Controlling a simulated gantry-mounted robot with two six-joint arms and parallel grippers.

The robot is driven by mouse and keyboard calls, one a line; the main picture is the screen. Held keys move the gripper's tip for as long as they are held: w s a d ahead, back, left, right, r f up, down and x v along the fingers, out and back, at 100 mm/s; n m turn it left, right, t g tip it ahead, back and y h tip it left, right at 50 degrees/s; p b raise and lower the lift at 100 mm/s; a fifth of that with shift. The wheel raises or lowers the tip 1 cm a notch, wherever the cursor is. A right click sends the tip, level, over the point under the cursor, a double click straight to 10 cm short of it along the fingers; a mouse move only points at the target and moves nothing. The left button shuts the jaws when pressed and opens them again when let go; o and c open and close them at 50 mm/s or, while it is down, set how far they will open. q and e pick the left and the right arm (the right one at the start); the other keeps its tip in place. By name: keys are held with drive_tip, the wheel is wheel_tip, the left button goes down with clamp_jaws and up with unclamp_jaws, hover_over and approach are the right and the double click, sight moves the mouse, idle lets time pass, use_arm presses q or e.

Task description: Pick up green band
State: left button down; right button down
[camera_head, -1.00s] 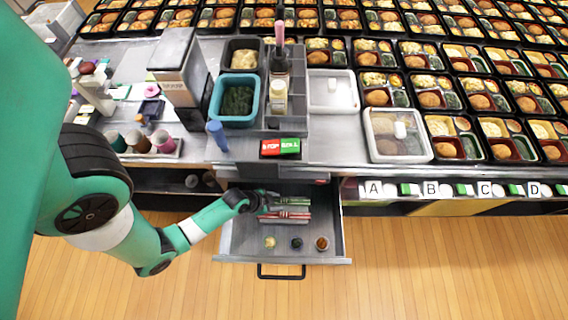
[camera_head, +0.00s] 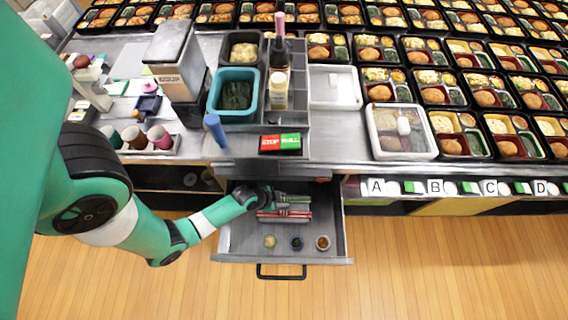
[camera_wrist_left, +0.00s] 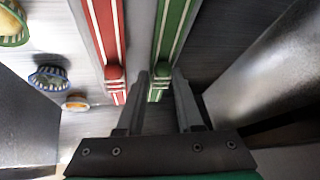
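The green band (camera_head: 296,199) is a long striped green strip lying in the open drawer (camera_head: 330,240). It also shows in the left wrist view (camera_wrist_left: 174,38). A red band (camera_head: 290,214) lies parallel beside it, and it shows to its left in the left wrist view (camera_wrist_left: 106,36). My left gripper (camera_head: 274,199) is inside the drawer at the left end of the bands. In the left wrist view its two fingers (camera_wrist_left: 160,80) are apart, with the near end of the green band between them in the picture. I cannot tell whether they touch it. My right gripper is not in view.
Three small round items, yellowish (camera_head: 269,241), dark (camera_head: 296,243) and orange-brown (camera_head: 322,242), sit near the drawer's front. The counter edge overhangs the drawer's back. A red-and-green sign block (camera_head: 280,143) stands on the counter above. The drawer's front area is mostly clear.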

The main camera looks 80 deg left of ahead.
sight(289, 197)
use_arm(q)
drive_tip(key=shift+r+p, duration=0.4)
drive_tip(key=shift+r, duration=0.1)
wheel_tip(289, 197, up, 3)
drive_tip(key=shift+d+f+p, duration=0.1)
drive_tip(key=shift+p, duration=0.7)
drive_tip(key=s+d+r+p, duration=0.5)
drive_tip(key=d+r+p, duration=0.2)
drive_tip(key=d, duration=0.6)
wheel_tip(289, 197, up, 2)
drive_tip(key=shift+r, duration=0.1)
